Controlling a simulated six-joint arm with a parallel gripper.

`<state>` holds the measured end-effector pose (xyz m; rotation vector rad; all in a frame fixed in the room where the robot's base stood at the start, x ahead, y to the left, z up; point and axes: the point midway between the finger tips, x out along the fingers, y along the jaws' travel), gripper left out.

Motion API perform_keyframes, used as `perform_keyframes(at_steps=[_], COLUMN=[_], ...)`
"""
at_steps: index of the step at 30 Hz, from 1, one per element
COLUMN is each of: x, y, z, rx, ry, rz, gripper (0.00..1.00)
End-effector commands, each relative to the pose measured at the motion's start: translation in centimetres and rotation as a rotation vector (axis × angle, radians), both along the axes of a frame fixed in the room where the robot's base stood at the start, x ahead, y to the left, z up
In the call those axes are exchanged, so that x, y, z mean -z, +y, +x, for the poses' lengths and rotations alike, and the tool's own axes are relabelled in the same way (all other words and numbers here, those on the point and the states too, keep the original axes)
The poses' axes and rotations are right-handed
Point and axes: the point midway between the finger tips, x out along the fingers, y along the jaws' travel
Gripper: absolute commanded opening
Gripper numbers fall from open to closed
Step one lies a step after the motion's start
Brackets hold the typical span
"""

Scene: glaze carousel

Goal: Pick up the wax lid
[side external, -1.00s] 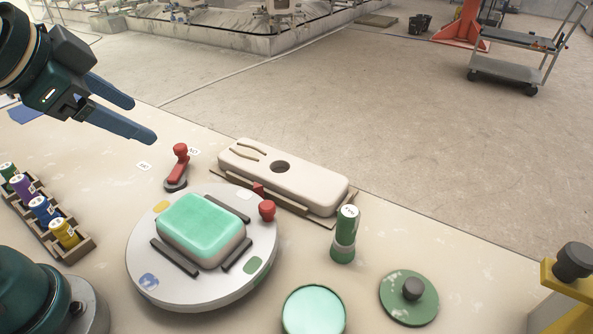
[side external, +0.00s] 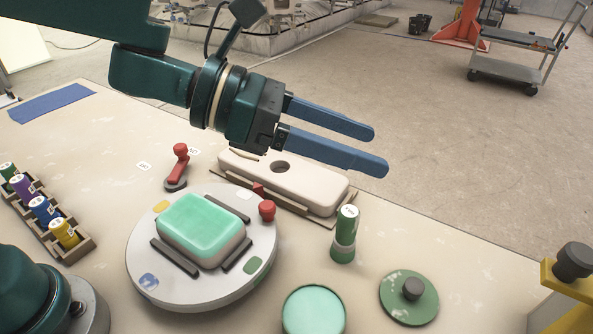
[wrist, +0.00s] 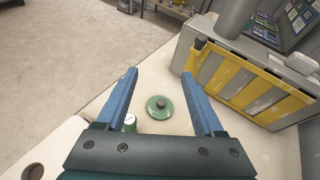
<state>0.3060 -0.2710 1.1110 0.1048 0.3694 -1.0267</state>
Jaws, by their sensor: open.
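The wax lid, a round green disc (side external: 409,299) with a dark knob, lies flat on the table at the lower right of the side view. In the wrist view the lid (wrist: 160,107) shows between my two fingers, farther off. My gripper (side external: 380,150) is open and empty, with blue fingers pointing right. It is in the air above the pale block, up and left of the lid in the side view. An open round pot of pale green wax (side external: 314,312) stands left of the lid, cut off by the lower edge.
A round turntable (side external: 180,290) carries a green-topped slab (side external: 203,224).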

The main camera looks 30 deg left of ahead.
Motion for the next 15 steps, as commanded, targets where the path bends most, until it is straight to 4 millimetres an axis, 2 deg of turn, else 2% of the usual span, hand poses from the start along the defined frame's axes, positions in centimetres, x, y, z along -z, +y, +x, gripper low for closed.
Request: perform_keyframes(at_steps=[3,8,13,15], x=[2.0,4.1,6.8,8.5], y=[-1.5,-1.2,-1.2,-1.2], z=[-2.1,-1.9,-1.9,-1.9], rx=[0.182,0.161,0.156,0.157], ry=[-0.063,-0.054,-0.049,-0.044], rz=[0.082,0.074,0.072,0.072], gripper=[0.69,0.69,0.69,0.69])
